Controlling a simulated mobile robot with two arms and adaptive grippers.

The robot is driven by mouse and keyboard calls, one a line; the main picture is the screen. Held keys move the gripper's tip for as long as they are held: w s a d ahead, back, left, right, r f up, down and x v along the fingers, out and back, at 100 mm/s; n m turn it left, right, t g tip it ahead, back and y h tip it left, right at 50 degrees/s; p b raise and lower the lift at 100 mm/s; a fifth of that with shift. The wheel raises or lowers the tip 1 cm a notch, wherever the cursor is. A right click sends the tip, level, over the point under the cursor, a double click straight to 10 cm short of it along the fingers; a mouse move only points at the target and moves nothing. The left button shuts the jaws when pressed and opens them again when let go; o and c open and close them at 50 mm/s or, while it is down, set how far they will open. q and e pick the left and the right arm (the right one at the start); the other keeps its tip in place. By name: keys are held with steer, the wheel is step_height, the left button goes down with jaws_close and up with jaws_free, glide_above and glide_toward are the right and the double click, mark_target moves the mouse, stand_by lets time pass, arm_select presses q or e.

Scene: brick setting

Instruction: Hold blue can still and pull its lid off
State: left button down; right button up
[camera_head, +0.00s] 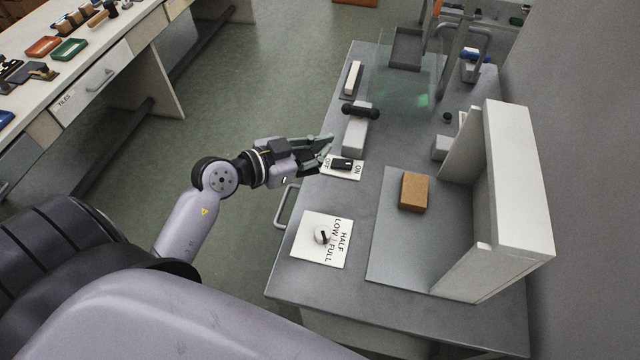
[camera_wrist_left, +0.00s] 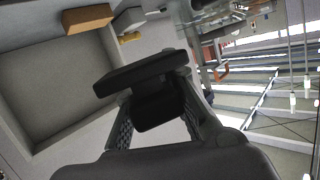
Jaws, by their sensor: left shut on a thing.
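My left gripper (camera_head: 326,148) is at the near left edge of the grey bench, beside a white plate (camera_head: 354,173) marked OFF and ON with a black switch knob (camera_head: 342,164). In the left wrist view a black block-like piece (camera_wrist_left: 148,84) shows between the fingers of the left gripper (camera_wrist_left: 160,115). The gripper is shut on this black piece. I cannot tell for sure whether it is the switch knob. No blue can or lid is clear; a small blue item (camera_head: 470,54) shows at the far right. My right gripper is not in view.
A second plate (camera_head: 321,239) with a dial is marked LOW, HALF and FULL. An orange-brown block (camera_head: 413,191) lies on a grey panel before a white box frame (camera_head: 520,190). A black-handled white block (camera_head: 355,137) and a clear pane (camera_head: 407,85) stand behind.

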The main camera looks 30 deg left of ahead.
arm_select(q)
steer(key=b, duration=0.2)
glide_above(322, 192)
step_height(322, 192, down, 8)
steer(key=shift+w+d+r, duration=0.1)
steer(key=shift+f, duration=0.45)
step_height(322, 192, down, 4)
steer(key=shift+r+b, duration=0.1)
steer(key=shift+b, duration=1.05)
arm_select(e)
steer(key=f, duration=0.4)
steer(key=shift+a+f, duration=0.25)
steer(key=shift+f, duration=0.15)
arm_select(q)
steer(key=c, duration=1.5)
jaws_free()
steer(key=shift+c, duration=0.2)
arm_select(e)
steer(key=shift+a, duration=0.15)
